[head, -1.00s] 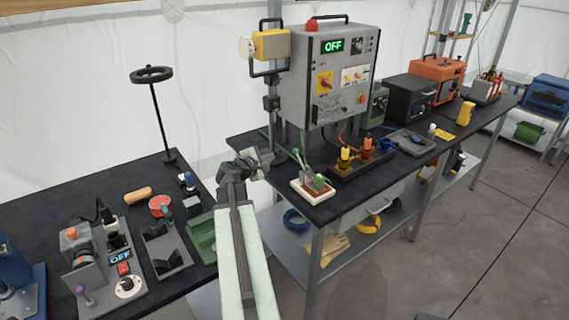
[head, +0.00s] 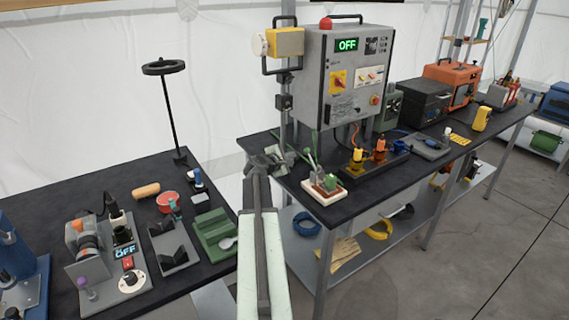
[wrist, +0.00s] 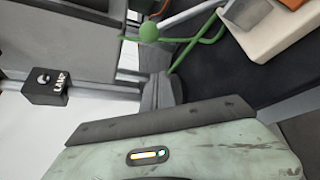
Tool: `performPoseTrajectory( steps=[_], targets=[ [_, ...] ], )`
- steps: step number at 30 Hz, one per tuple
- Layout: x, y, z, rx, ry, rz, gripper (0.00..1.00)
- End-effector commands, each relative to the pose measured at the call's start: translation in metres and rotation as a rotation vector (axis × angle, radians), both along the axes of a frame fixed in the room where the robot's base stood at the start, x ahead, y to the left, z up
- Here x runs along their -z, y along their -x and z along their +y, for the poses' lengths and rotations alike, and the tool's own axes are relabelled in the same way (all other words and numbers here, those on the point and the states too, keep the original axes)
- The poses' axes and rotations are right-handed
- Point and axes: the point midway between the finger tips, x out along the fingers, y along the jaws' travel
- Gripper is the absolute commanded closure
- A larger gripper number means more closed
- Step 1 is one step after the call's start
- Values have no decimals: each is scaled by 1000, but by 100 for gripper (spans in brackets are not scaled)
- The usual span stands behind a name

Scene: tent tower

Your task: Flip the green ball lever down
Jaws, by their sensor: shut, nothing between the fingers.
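The green ball (wrist: 148,31) shows near the top middle of the wrist view, with thin green rods running beside it to the right. In the head view, thin green rods (head: 305,154) show at the table's left end, behind and right of my gripper; the ball is too small to make out there. My gripper (head: 278,160) is shut and empty, over the left edge of the right-hand table. In the wrist view, my gripper's dark fingers (wrist: 162,90) lie just below the ball, with a small apparent gap.
A white-based block (head: 324,192) with a grey lever and green cube stands right of my gripper; its base is close in the wrist view (wrist: 270,30). A grey control box (head: 348,75) reading OFF rises behind. A gap separates the left table (head: 110,180).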

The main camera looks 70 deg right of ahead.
Motion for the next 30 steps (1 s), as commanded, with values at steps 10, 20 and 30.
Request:
performPoseTrajectory(
  steps=[10,20,30],
  targets=[
    [-20,32,-2,2,0,1,100],
    [-19,34,-2,2,0,-1,100],
    [-22,23,6,-15,25,-39,100]
  ],
)
